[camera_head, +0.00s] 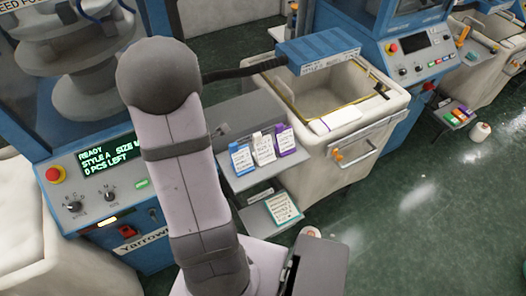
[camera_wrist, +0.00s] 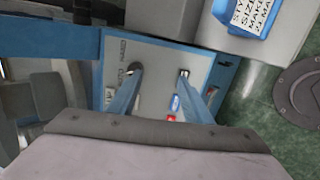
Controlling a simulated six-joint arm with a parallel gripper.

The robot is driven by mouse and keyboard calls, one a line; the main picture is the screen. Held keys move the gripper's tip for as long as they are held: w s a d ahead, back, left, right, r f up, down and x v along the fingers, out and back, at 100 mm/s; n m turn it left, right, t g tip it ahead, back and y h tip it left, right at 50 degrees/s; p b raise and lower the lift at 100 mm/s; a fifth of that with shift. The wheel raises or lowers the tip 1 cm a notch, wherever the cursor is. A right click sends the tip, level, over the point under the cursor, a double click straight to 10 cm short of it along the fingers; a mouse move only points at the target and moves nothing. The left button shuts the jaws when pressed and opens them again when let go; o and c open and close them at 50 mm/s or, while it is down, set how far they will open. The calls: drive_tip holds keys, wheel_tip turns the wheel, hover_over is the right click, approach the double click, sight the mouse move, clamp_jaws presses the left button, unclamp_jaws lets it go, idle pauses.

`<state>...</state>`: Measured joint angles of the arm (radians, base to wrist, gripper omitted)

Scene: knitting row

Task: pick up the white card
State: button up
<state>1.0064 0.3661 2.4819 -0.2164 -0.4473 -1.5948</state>
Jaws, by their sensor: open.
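The white card (camera_head: 263,148) stands in the middle of a row of three on a small grey shelf, between a blue-topped card (camera_head: 241,158) and a purple-topped card (camera_head: 285,140). The cards bear printed text. My gripper (camera_wrist: 160,72) shows in the wrist view with its two fingers apart and nothing between them. Behind the fingers is a grey and blue machine panel. A blue-framed card (camera_wrist: 248,14) is at the wrist view's top right; I cannot make out the white card there. In the head view my gripper is hidden behind my arm.
A teal card (camera_head: 282,207) lies on a lower shelf. A white bin (camera_head: 375,135) with a blue unit (camera_head: 318,50) above it stands right of the cards. A machine panel with a green display (camera_head: 108,152) stands at left. The green floor at right is largely clear.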

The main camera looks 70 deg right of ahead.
sight(258, 135)
drive_tip(key=s+d+m+t+h+b, duration=0.45)
drive_tip(key=s+d+m+b, duration=0.3)
drive_tip(key=d+m, duration=0.45)
drive_tip(key=s+m+b, duration=0.1)
drive_tip(key=s+m, duration=0.1)
drive_tip(key=s, duration=0.1)
drive_tip(key=s+a+f+m+t+h+b, duration=0.1)
drive_tip(key=s+m, duration=0.1)
drive_tip(key=s, duration=0.2)
drive_tip(key=s+m+t+h+b, duration=0.1)
drive_tip(key=s+m+b, duration=0.1)
drive_tip(key=s, duration=0.1)
drive_tip(key=shift+s+a+f+t, duration=0.15)
drive_tip(key=shift+a+f+t, duration=0.05)
drive_tip(key=shift+f+t, duration=0.1)
drive_tip(key=shift+s+a+f, duration=0.1)
drive_tip(key=shift+s+a, duration=0.05)
drive_tip(key=shift+a, duration=0.1)
drive_tip(key=shift+w+d, duration=0.35)
drive_tip(key=shift+w, duration=0.05)
drive_tip(key=shift+p+x, duration=0.8)
drive_tip(key=shift+x, duration=1.2)
clamp_jaws()
